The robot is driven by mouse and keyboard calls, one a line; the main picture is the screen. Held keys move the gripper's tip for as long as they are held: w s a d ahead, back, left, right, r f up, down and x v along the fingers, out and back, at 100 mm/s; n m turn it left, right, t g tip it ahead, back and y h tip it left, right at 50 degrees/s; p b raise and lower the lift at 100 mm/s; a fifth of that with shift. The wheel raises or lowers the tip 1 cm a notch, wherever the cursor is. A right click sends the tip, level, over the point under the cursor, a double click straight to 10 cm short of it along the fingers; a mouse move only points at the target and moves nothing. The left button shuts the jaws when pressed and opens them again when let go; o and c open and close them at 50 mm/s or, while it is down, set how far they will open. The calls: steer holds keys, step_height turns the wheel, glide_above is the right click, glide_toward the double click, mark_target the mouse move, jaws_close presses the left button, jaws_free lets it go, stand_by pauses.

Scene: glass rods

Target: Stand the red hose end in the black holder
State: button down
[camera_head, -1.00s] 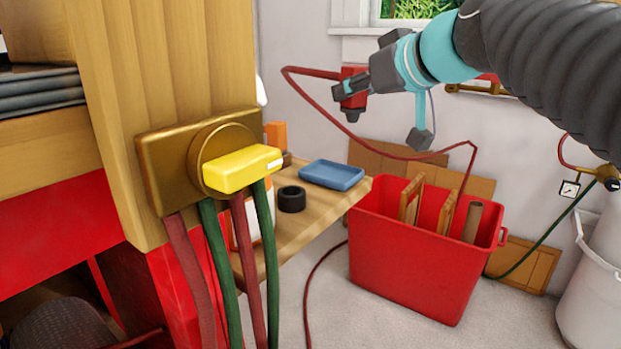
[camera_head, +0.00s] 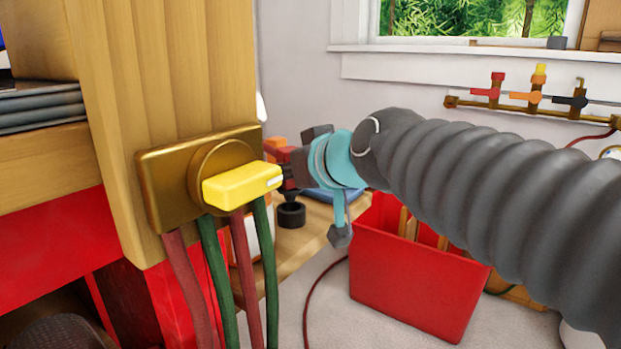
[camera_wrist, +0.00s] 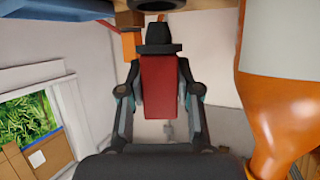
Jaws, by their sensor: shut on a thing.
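My gripper (camera_head: 298,160) is shut on the red hose end (camera_head: 284,158), a red block with a black tip. In the wrist view the red hose end (camera_wrist: 160,86) sits between both fingers, its black tip pointing to the top of the picture. The black holder (camera_head: 291,214) is a short round cup on the wooden shelf. In the head view the hose end is just above the holder, partly hidden by the yellow handle and my gripper. A dark ring, seemingly the black holder (camera_wrist: 158,20), shows beyond the tip in the wrist view. I cannot tell whether they touch.
A yellow handle (camera_head: 240,185) on a brass plate juts out left of my gripper. A blue tray (camera_head: 322,196) lies behind the holder. A red bin (camera_head: 410,290) stands right of the shelf (camera_head: 310,243). An orange and white bottle (camera_wrist: 275,90) is close beside my gripper.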

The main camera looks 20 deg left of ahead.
steer(key=shift+f, duration=0.45)
steer(key=shift+f+b, duration=0.65)
steer(key=shift+b, duration=0.2)
steer(key=c, duration=0.8)
jaws_free()
steer(key=shift+r, duration=0.15)
steer(key=shift+r+p, duration=0.6)
steer(key=shift+p, duration=0.35)
steer(key=v, duration=1.2)
steer(key=shift+f, duration=0.2)
steer(key=shift+d, duration=0.1)
